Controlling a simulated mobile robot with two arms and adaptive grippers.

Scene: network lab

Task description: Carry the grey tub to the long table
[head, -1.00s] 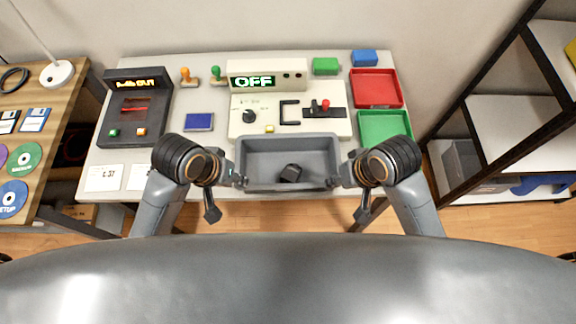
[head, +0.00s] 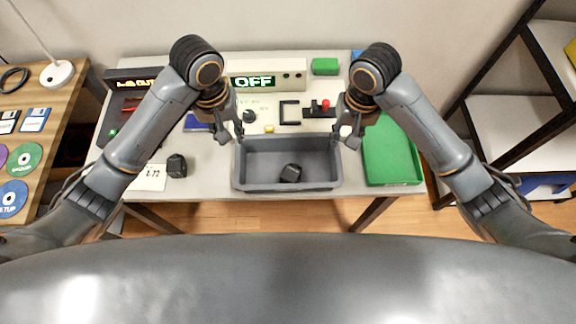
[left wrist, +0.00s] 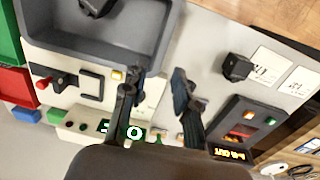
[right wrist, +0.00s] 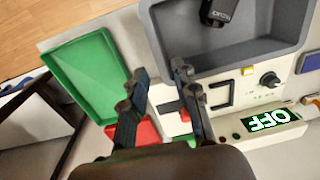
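The grey tub (head: 287,184) sits upright at the front edge of the pale table (head: 215,178), with a small dark block (head: 291,173) inside. My left gripper (head: 229,140) is by the tub's far left corner, its fingers apart and nothing between them. My right gripper (head: 347,138) is by the far right corner, also open and empty. The tub shows in the left wrist view (left wrist: 135,48) and the right wrist view (right wrist: 230,60) close to the fingertips. I cannot tell whether any finger touches its wall.
A green tray (head: 392,160) stands right of the tub. Behind it is a control panel with an OFF display (head: 255,81). Another dark block (head: 177,165) and white cards (head: 150,178) lie at left. A black-framed shelf (head: 510,120) stands at right.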

